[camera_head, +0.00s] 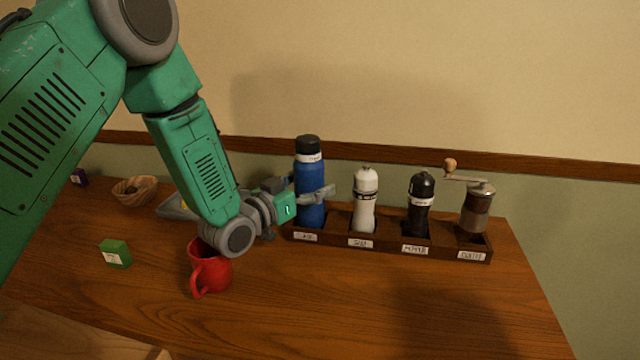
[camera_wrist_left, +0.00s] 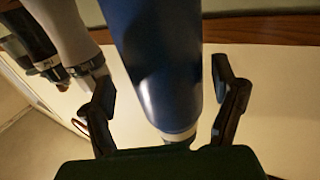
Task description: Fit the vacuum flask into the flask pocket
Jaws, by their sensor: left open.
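The blue vacuum flask (camera_head: 310,177) with a black cap stands upright in the leftmost pocket of the dark wooden rack (camera_head: 388,243). A small label (camera_head: 306,236) is on the rack's front below it. My left gripper (camera_head: 305,192) is open around the flask's body. In the left wrist view the flask (camera_wrist_left: 155,65) lies between the two spread fingers of the left gripper (camera_wrist_left: 168,105), with gaps visible beside it. The rack front hides the flask's base, so its depth in the pocket cannot be told. My right gripper is not in view.
A white mill (camera_head: 365,205), a black mill (camera_head: 420,208) and a hand-crank grinder (camera_head: 477,210) fill the other pockets. A red mug (camera_head: 212,270), a green box (camera_head: 115,254) and a wicker bowl (camera_head: 134,191) stand to the left. The counter's front right is clear.

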